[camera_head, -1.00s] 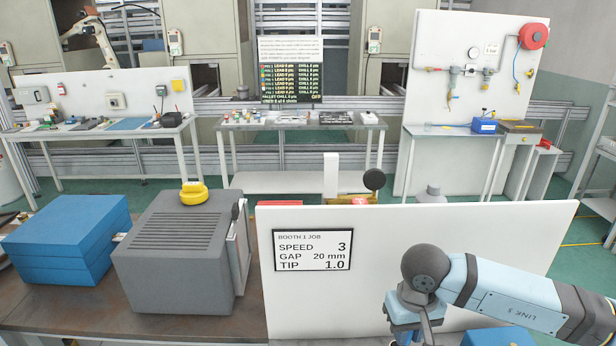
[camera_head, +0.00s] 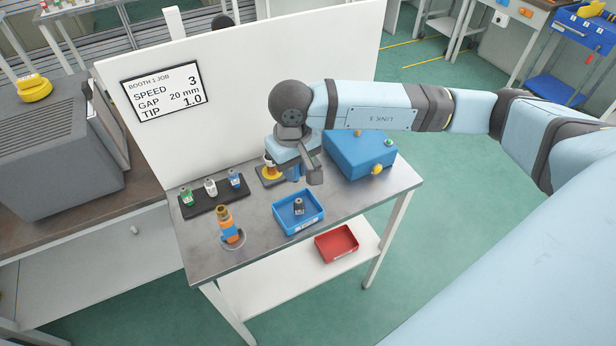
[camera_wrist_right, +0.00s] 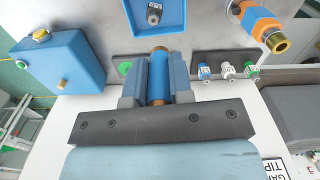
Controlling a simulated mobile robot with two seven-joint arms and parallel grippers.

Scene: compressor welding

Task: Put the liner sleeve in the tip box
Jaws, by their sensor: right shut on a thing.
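My right gripper (camera_wrist_right: 158,82) is shut on a blue cylindrical sleeve (camera_wrist_right: 159,72) with a copper-coloured lower part. In the head view the right gripper (camera_head: 298,172) is over the back of the small metal table, and the arm's hand partly hides the sleeve. A blue open tray (camera_head: 284,222) with a small white label stands at the table's front, nearer than the gripper. A small grey part (camera_head: 299,207) lies in it. The tray also shows at the top of the right wrist view (camera_wrist_right: 183,24). The label is too small to read. My left gripper is not in view.
A black rack (camera_head: 216,207) holds green, white and blue-banded parts. An orange torch (camera_head: 229,228) stands left of the tray. A blue box with knobs (camera_head: 352,150) is at the back right. A red bin (camera_head: 337,243) is on the lower shelf. A white panel (camera_head: 240,75) stands behind.

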